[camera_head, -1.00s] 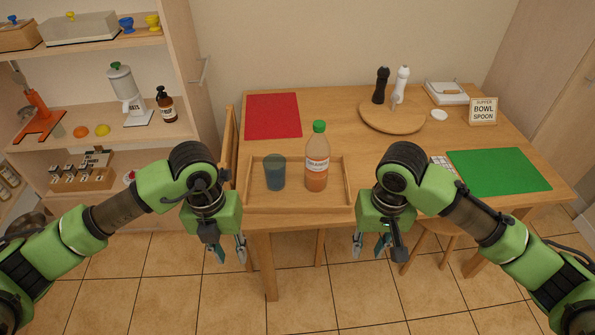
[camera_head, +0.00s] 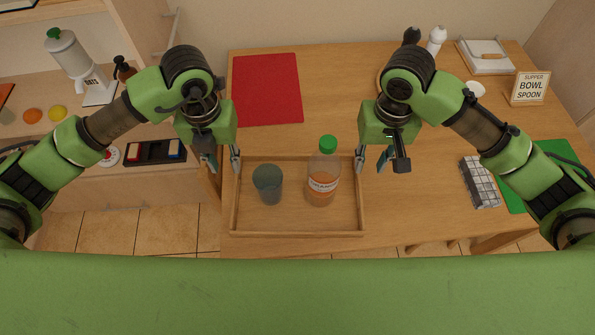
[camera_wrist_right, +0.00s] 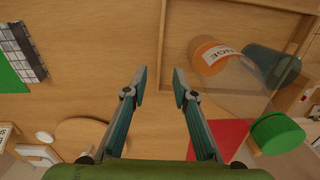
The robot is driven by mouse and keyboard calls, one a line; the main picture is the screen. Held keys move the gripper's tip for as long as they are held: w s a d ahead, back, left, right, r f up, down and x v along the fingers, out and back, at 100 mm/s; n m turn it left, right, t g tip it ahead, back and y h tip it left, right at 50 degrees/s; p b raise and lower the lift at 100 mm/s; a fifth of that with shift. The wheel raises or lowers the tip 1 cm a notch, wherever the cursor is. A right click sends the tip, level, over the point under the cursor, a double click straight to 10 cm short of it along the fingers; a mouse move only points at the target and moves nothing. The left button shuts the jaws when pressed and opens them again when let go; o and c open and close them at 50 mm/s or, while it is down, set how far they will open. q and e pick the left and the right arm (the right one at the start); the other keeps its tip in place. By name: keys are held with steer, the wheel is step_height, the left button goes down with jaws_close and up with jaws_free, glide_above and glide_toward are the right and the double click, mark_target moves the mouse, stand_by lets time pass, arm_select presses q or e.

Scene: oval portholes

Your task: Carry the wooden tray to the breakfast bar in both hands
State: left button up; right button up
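The wooden tray (camera_head: 300,233) lies at the near left corner of the wooden table. A blue-grey glass (camera_head: 267,184) and an orange drink bottle with a green cap (camera_head: 322,175) stand upright in it. My left gripper (camera_head: 221,160) is open at the tray's left side, near its far corner. My right gripper (camera_head: 374,161) is open at the tray's right side, near the far corner. In the right wrist view the tray's side wall (camera_wrist_right: 163,35) shows between the parted fingertips (camera_wrist_right: 158,80). I cannot tell whether the fingers touch it.
A red mat (camera_head: 267,90) lies behind the tray. A checkered item (camera_head: 480,182) and a green mat (camera_head: 550,160) lie to the right. A supper sign (camera_head: 528,89) stands at the back right. Shelves (camera_head: 150,190) stand left of the table.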

mark_target(235, 188)
arm_select(q)
steer(key=shift+s, duration=0.15)
arm_select(e)
steer(key=shift+s, duration=0.15)
